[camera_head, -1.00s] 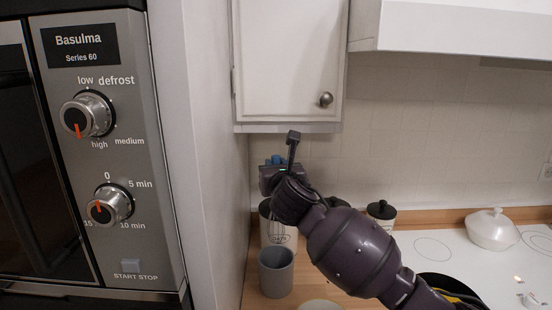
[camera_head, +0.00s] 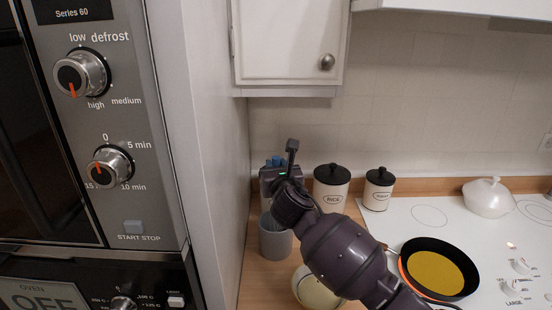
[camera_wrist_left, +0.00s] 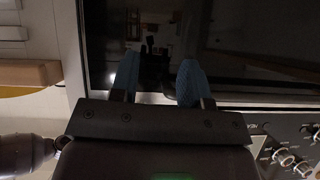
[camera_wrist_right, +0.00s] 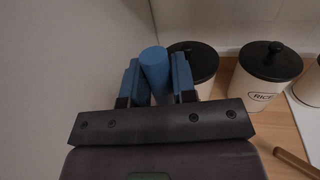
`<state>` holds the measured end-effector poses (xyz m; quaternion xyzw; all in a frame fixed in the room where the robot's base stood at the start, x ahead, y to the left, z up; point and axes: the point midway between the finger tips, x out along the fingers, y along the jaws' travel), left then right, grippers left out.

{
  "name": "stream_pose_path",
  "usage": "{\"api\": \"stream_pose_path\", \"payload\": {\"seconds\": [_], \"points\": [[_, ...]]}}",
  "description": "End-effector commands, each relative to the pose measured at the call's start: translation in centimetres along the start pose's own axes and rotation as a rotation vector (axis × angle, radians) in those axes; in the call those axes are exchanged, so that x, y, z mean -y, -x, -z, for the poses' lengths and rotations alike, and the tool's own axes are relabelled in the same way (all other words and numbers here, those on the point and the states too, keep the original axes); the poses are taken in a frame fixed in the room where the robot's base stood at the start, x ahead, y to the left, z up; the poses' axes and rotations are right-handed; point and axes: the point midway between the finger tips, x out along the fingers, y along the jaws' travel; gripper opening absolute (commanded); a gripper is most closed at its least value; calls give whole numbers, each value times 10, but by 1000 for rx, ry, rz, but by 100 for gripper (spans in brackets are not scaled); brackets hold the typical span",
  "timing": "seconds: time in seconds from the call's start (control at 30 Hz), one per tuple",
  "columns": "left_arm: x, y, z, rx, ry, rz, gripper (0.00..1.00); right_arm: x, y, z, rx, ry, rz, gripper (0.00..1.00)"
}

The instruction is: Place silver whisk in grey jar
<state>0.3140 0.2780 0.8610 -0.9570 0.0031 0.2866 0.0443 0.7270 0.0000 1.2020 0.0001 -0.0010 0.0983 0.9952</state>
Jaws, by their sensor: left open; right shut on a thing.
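The grey jar (camera_head: 276,241) stands on the wooden counter beside the white side wall, in the head view. My right gripper (camera_head: 276,163) is above the jar and hides part of its rim. It is shut on a blue cylindrical handle (camera_wrist_right: 154,66), apparently the whisk's, which stands between its blue fingers in the right wrist view. The whisk's wires are out of sight now, behind or below the gripper; I cannot tell how far they are inside the jar. My left gripper (camera_wrist_left: 158,78) is open and empty before a dark oven front.
White black-lidded canisters (camera_head: 331,188) (camera_head: 379,189) stand behind and right of the jar. A pale round dish (camera_head: 312,290) is partly under my right arm. A pan (camera_head: 438,268) and a white lidded pot (camera_head: 489,197) sit on the stove. The oven panel (camera_head: 115,130) is at left.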

Motion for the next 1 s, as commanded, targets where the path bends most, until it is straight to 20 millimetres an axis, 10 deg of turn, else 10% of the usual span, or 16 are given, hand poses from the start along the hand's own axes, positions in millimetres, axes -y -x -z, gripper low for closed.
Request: {"api": "stream_pose_path", "payload": {"seconds": [0.9,0.93,1.0], "points": [[-3,-18,-6,-33,-2,-1,43,0,0,42,1,-1,-1,2],[-2,-18,-6,-33,-3,-1,43,0,0,42,0,0,-1,30],[-2,-18,-6,-33,-3,-1,43,0,0,42,0,0,-1,41]]}}
